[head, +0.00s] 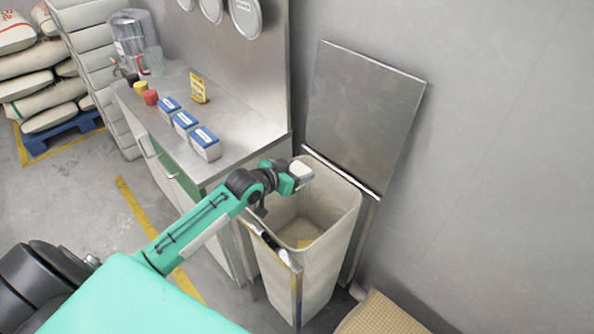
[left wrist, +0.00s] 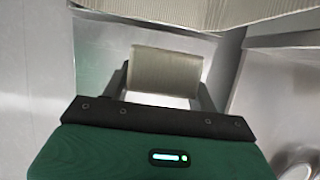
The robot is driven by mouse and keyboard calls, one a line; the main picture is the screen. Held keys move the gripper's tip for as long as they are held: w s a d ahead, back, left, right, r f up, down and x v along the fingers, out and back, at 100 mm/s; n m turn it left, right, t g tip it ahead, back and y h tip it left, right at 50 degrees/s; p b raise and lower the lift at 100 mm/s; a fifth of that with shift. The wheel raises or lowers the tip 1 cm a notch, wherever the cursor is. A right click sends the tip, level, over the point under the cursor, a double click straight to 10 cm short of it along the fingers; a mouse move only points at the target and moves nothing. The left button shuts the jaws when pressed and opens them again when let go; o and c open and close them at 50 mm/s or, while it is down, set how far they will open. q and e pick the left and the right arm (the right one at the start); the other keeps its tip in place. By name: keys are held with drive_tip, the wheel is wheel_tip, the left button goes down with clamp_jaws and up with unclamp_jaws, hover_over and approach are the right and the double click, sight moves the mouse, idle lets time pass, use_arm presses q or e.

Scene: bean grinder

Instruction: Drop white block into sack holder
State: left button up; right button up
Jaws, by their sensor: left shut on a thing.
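The sack holder (head: 325,232) is a tall bin with a pale liner in a metal frame, its metal lid (head: 360,110) raised against the wall. My left gripper (head: 297,177) is shut on the white block (head: 301,170), at the upper left part of the holder's opening. The block also shows between the two fingers in the left wrist view (left wrist: 165,72). In that view the pale ribbed liner (left wrist: 230,14) runs along the top edge. Exactly how far the block is above the rim is hard to tell. My right gripper is not in view.
A metal counter (head: 235,150) stands left of the holder, with several blue-and-white boxes (head: 206,143), a yellow packet (head: 198,88) and small red and yellow items. A grey wall is at right. A tan sack (head: 380,315) lies at the bottom. Stacked sacks (head: 35,85) are far left.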

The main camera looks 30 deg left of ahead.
use_arm(q)
drive_tip(key=o, duration=1.1)
drive_tip(key=shift+o, duration=0.2)
drive_tip(key=shift+s, duration=0.1)
drive_tip(key=b+v, duration=0.2)
drive_tip(key=v, duration=1.1)
drive_tip(key=shift+s+r, duration=0.15)
drive_tip(key=shift+s, duration=0.15)
